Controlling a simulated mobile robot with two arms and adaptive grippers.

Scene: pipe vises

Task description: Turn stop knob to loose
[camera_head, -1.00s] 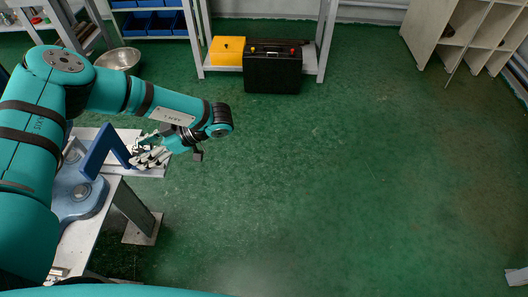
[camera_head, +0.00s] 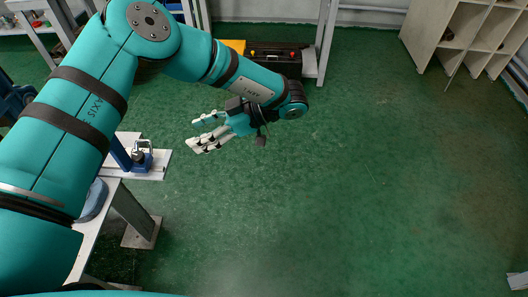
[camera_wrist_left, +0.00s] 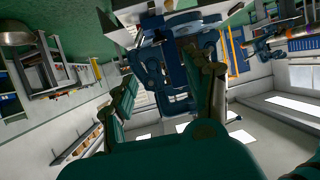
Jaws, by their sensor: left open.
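A blue pipe vise (camera_head: 122,154) stands at the edge of the table at the left in the head view, largely hidden behind my left arm. A small dark knob-like part (camera_head: 139,156) shows on its right end; I cannot tell for sure that it is the stop knob or how it is set. My left gripper (camera_head: 194,134) is open and empty, to the right of the vise and apart from it, fingers pointing left towards it. In the left wrist view the vise (camera_wrist_left: 180,75) appears upside down between the open fingers, some way beyond them. My right gripper is out of view.
The white table (camera_head: 150,170) reaches in from the left, its edge near the vise. A black case (camera_head: 278,60) and a yellow box (camera_head: 236,46) are on a low shelf at the back. An open cabinet (camera_head: 455,35) is at the far right. The green floor is clear.

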